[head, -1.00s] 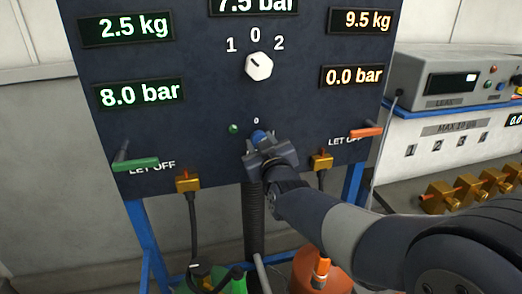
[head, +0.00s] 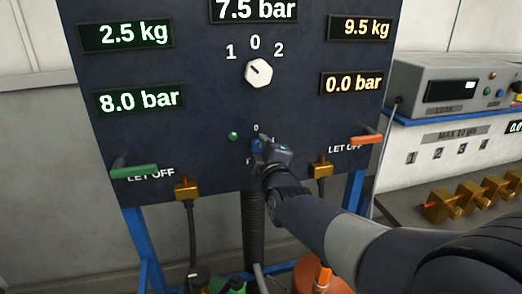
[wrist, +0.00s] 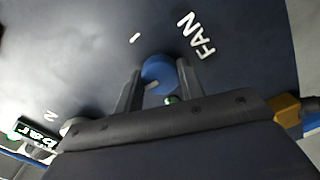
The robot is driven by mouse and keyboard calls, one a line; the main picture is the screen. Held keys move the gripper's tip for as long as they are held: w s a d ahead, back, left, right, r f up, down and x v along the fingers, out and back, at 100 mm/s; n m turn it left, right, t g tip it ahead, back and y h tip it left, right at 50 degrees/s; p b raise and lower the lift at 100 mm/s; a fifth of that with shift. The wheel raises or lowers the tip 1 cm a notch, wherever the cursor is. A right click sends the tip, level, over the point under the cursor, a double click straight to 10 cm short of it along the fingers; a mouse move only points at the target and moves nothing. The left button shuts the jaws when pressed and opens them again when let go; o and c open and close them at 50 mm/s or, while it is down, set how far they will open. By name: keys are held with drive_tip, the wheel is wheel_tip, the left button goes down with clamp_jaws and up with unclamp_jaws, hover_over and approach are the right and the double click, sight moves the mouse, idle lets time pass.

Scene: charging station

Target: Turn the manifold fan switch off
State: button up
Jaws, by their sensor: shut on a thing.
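The blue fan switch (wrist: 160,74) sits on the dark panel beside the word FAN in the wrist view. In the head view only part of the blue switch (head: 257,146) shows past my gripper (head: 264,150). In the wrist view my gripper (wrist: 157,88) has one finger on each side of the blue knob and is shut on it. The wrist view is rolled, so FAN reads slanted. A small green lamp (head: 233,136) is on the panel left of the switch. Most of the marks around the switch are hidden by my gripper.
A white selector knob (head: 258,72) marked 1, 0, 2 is above. A green LET OFF lever (head: 134,170) is at left and an orange lever (head: 366,139) at right. Brass fittings (head: 187,189) with hoses hang below the panel. Green and orange cylinders stand below.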

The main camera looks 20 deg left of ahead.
drive_tip(key=shift+n, duration=0.9)
drive_tip(key=o, duration=1)
drive_tip(key=b+v, duration=0.1)
drive_tip(key=v, duration=0.9)
drive_tip(key=shift+s+d, duration=0.25)
drive_tip(key=shift+s, duration=0.05)
drive_tip(key=shift+w, duration=0.1)
drive_tip(key=p+x, duration=0.1)
drive_tip(key=x, duration=0.9)
drive_tip(key=shift+w+a, duration=0.25)
drive_tip(key=shift+a, duration=0.05)
